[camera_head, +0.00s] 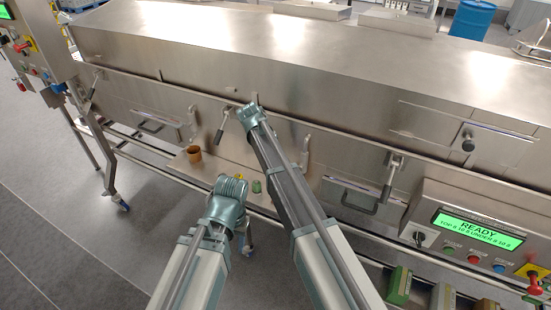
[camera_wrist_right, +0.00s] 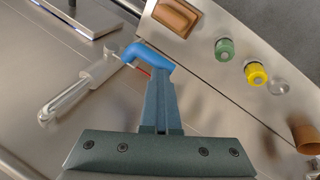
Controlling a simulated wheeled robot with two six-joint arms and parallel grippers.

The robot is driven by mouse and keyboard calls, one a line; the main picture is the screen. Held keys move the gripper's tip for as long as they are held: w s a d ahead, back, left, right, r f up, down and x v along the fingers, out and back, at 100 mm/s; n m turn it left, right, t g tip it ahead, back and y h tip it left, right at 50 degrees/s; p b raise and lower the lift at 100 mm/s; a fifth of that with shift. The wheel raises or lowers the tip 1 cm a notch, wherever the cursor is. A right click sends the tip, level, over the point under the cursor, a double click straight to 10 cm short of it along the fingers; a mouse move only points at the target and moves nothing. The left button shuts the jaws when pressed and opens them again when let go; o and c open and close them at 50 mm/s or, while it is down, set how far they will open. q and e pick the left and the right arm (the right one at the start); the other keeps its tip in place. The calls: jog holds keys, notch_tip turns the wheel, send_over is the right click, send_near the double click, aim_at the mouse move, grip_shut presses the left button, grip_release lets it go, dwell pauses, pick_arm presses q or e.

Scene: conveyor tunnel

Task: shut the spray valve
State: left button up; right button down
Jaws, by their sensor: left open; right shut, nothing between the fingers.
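In the right wrist view a blue lever (camera_wrist_right: 148,56) sits at the end of a pale valve body (camera_wrist_right: 98,74) with a metal tube. I take this to be the spray valve; I cannot tell how far its lever is turned. My right gripper (camera_wrist_right: 161,82) is shut and empty, its tips right at the lever; whether they touch cannot be told. In the head view my right arm reaches the tunnel's front wall and hides the valve. My left gripper (camera_head: 230,186) is open in front of the low shelf, its fingers mostly hidden by the wrist.
The shelf (camera_wrist_right: 222,80) holds a brown block (camera_wrist_right: 177,16), a green-topped item (camera_wrist_right: 224,49), a yellow one (camera_wrist_right: 256,74) and a brown cup (camera_head: 193,153). The steel tunnel (camera_head: 280,45) has latch levers along its front. A control panel (camera_head: 478,230) reading READY stands at right.

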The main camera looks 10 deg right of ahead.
jog(key=shift+s+a+f, duration=0.1)
jog(key=shift+a, duration=0.05)
jog(key=shift+w+r+p, duration=0.25)
jog(key=shift+r+p, duration=0.4)
jog(key=shift+p, duration=0.15)
jog(key=r+p, duration=0.3)
jog(key=shift+w+d+r, duration=0.2)
jog(key=shift+d+r, duration=0.05)
jog(key=shift+d, duration=0.05)
jog(key=w+a+r+p, duration=0.2)
jog(key=a+r+p, duration=0.3)
jog(key=a, duration=0.3)
